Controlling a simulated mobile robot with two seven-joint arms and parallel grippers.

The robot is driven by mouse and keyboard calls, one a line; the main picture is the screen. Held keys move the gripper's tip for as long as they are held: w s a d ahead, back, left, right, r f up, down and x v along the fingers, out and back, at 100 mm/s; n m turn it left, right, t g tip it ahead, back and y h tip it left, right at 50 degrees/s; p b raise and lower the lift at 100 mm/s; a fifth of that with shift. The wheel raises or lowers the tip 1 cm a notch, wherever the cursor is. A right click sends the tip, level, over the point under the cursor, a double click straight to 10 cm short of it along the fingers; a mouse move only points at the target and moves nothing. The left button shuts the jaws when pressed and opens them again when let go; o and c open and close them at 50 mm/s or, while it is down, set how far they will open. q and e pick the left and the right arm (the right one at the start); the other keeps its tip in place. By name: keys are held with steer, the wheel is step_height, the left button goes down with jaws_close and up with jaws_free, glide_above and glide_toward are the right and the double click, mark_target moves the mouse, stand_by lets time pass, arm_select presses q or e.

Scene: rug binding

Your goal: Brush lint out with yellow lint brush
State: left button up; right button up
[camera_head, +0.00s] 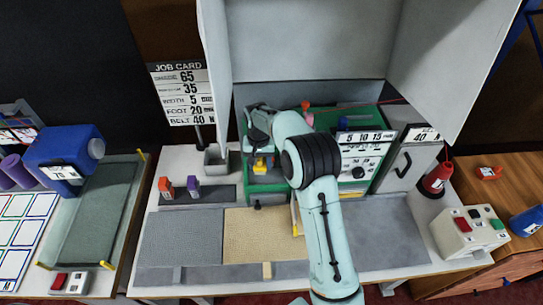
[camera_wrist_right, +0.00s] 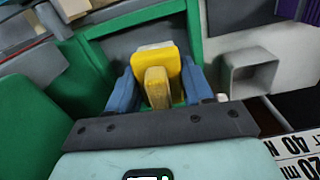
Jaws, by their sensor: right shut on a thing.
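The yellow lint brush (camera_head: 262,164) is at the front opening of the green machine (camera_head: 283,186). In the right wrist view the brush (camera_wrist_right: 168,72) sits between the two blue fingers of my right gripper (camera_wrist_right: 158,88), which is shut on it. In the head view my right gripper (camera_head: 261,147) points down at the left part of the machine, and my arm covers much of its front. In the wrist view the green frame (camera_wrist_right: 105,28) of the machine surrounds the brush on its far side. I cannot make out any lint. My left gripper is not in view.
A small grey open box (camera_head: 216,159) stands left of the machine; it also shows in the wrist view (camera_wrist_right: 250,72). Orange (camera_head: 165,187) and purple (camera_head: 193,186) blocks stand on the bench. A beige rug piece (camera_head: 258,236) lies in front. A raised grey hood (camera_head: 300,40) stands above.

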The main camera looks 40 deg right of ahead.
steer(key=shift+r, duration=1.25)
